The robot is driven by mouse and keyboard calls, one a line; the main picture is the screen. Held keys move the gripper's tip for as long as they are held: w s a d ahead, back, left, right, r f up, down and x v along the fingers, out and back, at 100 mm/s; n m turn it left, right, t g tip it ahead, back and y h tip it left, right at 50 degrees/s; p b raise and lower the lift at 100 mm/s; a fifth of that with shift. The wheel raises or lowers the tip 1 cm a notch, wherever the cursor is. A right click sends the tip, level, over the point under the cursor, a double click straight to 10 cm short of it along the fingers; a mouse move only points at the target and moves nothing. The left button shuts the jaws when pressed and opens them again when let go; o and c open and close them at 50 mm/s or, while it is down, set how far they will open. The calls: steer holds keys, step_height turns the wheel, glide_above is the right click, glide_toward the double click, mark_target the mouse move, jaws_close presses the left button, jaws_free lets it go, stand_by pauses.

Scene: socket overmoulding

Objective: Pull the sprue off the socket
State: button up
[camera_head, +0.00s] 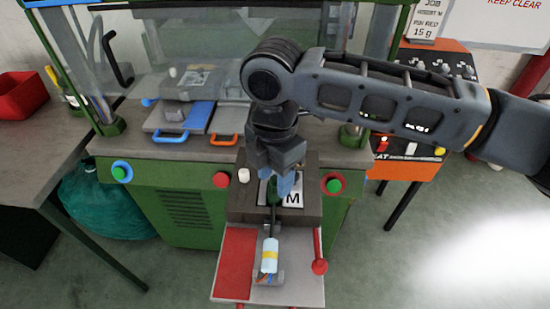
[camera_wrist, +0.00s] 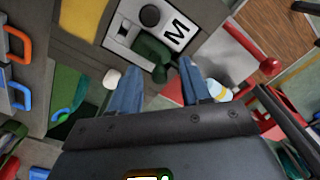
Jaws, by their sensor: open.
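A dark green moulded piece (camera_wrist: 150,52) lies on a light plate marked M (camera_wrist: 176,33) in the wrist view. In the head view the green piece (camera_head: 271,194) is partly hidden by my gripper (camera_head: 279,186). I cannot tell where the socket ends and the sprue begins. A dark cable runs from it toward the front to a white cylinder with a yellow band (camera_head: 270,254). My gripper is open, with its blue fingertips (camera_wrist: 158,70) apart on either side of the green piece's near end. I cannot tell whether they touch it.
The M plate sits on a dark block (camera_head: 240,205) at the front of the green machine. A red-knobbed lever (camera_head: 319,266) stands at the right of the front fixture. Blue-handled and orange-handled trays (camera_head: 185,118) lie behind. An orange panel (camera_head: 405,165) is at the right.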

mark_target(275, 179)
steer(key=shift+f, duration=0.65)
steer(key=shift+c, duration=0.5)
jaws_close()
steer(key=c, duration=0.5)
jaws_free()
jaws_close()
steer(key=shift+r, duration=0.1)
steer(key=shift+r+p, duration=2.5)
steer(key=shift+r, duration=0.4)
